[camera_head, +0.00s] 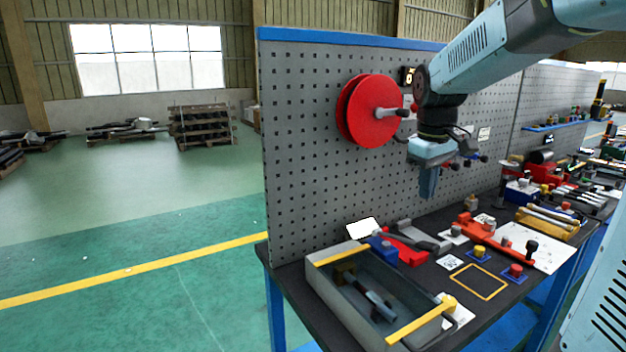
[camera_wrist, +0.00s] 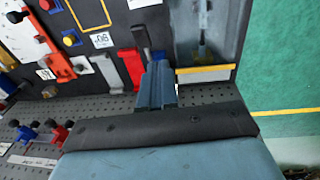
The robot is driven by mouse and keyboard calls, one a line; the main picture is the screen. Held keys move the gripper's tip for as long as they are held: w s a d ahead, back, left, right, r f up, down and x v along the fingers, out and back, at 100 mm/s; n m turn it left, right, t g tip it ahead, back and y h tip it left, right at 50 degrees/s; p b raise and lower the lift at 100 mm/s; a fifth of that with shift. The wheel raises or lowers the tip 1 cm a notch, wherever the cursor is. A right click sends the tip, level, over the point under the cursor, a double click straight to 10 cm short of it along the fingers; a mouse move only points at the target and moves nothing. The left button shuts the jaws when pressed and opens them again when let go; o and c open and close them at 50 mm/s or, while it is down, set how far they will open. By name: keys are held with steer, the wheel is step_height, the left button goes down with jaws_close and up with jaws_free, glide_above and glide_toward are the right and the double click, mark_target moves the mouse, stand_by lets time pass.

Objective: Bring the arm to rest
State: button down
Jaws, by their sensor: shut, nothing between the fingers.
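My arm reaches in from the upper right in the head view. My gripper (camera_head: 428,190) points down above the workbench, in front of the grey pegboard, and is shut and empty. In the wrist view my gripper (camera_wrist: 158,88) shows as closed blue-grey fingers, apart from the bench items beyond them. The fingertips in the head view hang clear above the bench top.
A red reel (camera_head: 368,112) is on the pegboard (camera_head: 305,150), left of my arm. An open grey bin (camera_head: 330,283) with a tool inside stands at the bench's near left. Blue, red and yellow parts crowd the bench (camera_head: 415,281).

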steer(key=s+a+f+m+t, duration=0.1)
steer(key=s+m+t, duration=0.3)
steer(key=s, duration=1.5)
steer(key=shift+s+a+m+t+y, duration=0.2)
steer(key=shift+m+t+y, duration=0.1)
steer(key=shift+m, duration=0.7)
steer(key=shift+w, duration=0.1)
steer(key=w+d+n+g+h, duration=0.1)
steer(key=w+d+n+g, duration=0.2)
steer(key=w+n, duration=2.1)
steer(key=shift+w+d+g+h, duration=0.3)
steer(key=shift+w+g, duration=1.35)
steer(key=shift+g, duration=1.05)
